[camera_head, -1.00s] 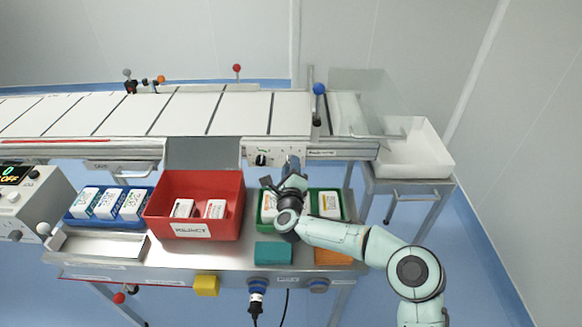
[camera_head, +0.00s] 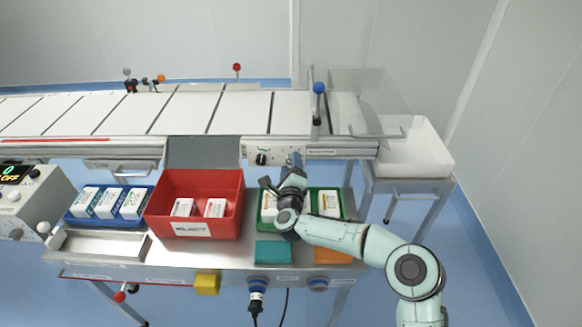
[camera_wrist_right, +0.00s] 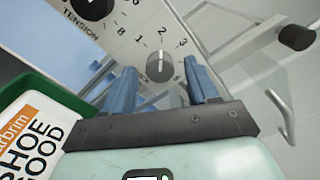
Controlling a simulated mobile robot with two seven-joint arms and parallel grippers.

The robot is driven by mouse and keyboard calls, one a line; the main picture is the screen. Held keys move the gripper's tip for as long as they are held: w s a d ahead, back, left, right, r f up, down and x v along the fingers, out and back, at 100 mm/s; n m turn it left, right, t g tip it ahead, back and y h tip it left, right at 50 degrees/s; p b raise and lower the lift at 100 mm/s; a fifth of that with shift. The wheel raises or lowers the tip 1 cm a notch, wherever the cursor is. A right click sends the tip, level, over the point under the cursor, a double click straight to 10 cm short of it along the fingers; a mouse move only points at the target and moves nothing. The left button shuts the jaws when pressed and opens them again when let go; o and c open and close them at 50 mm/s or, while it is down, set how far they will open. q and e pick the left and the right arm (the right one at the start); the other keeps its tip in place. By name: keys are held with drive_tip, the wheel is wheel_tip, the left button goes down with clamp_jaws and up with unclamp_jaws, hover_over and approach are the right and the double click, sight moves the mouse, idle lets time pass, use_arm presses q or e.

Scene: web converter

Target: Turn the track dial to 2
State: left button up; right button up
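A grey round dial (camera_wrist_right: 160,66) with numerals including 1, 2 and 3 around it sits on a pale panel in the right wrist view. A thin line shows on the dial's face, but I cannot read its setting surely. The word TRACK does not show. My right gripper (camera_wrist_right: 160,84) is open, its blue fingers left and right of the dial in the picture; no contact is visible. In the head view my right gripper (camera_head: 296,164) is at the front panel (camera_head: 281,147) and hides the dial. My left gripper is not in view.
A black knob (camera_wrist_right: 92,8) marked TENSION is beside the dial. Below the gripper stands a green bin (camera_head: 343,205) with boxes; a red REJECT bin (camera_head: 178,223) is to its left. A blue-balled lever (camera_head: 319,89) rises above the panel's right part.

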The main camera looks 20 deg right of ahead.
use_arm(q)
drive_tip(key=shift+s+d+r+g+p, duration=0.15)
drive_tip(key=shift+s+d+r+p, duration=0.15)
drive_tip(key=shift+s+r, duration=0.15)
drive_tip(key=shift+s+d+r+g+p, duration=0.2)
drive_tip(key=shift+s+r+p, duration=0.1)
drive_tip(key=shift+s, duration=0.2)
use_arm(e)
drive_tip(key=v, duration=1.3)
drive_tip(key=shift+s, duration=0.2)
